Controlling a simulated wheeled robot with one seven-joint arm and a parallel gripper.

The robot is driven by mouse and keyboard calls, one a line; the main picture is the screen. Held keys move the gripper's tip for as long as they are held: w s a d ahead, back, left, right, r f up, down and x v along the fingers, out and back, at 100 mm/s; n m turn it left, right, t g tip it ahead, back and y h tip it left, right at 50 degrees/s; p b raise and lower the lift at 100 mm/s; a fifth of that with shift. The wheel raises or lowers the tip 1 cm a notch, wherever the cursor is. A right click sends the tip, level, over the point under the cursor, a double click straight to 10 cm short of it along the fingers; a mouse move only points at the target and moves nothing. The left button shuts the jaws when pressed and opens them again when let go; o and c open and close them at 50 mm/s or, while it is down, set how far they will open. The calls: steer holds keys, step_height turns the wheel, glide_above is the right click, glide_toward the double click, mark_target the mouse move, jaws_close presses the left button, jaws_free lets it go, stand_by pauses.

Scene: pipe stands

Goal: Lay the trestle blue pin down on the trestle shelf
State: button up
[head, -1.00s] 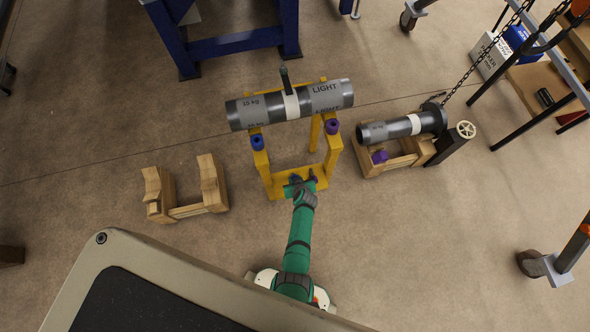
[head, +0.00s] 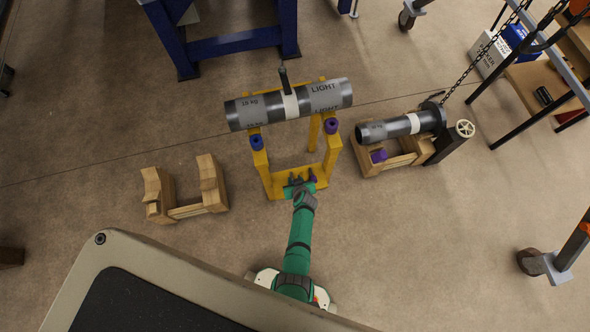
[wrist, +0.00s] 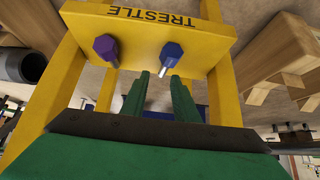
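The yellow trestle's shelf (wrist: 140,20), lettered TRESTLE, fills the top of the wrist view. The blue pin (wrist: 172,50) is at the shelf, with a hexagonal head and a shiny tip. A purple pin (wrist: 106,48) is beside it on the left. My gripper (wrist: 160,76) has its two green fingers apart, and the blue pin's tip shows near the gap between them. I see no finger pressed on the pin. In the head view my gripper (head: 301,186) is at the shelf's front edge (head: 280,193), and it partly hides the pins there.
A grey pipe marked LIGHT (head: 325,96) rests across the trestle's top. A blue fitting (head: 257,142) and a purple fitting (head: 333,126) sit on its uprights. A wooden stand (head: 187,211) is at left; another with a dark pipe (head: 385,129) is at right.

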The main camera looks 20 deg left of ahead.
steer(key=o, duration=0.6)
steer(key=shift+c, duration=0.2)
steer(key=shift+s+d, duration=0.1)
steer(key=shift+s, duration=0.05)
steer(key=shift+s+d+r, duration=0.75)
steer(key=shift+s+r, duration=0.2)
steer(key=shift+s, duration=0.15)
steer(key=shift+r, duration=0.1)
steer(key=v, duration=1)
steer(key=shift+s+d+r, duration=0.2)
steer(key=shift+r, duration=0.05)
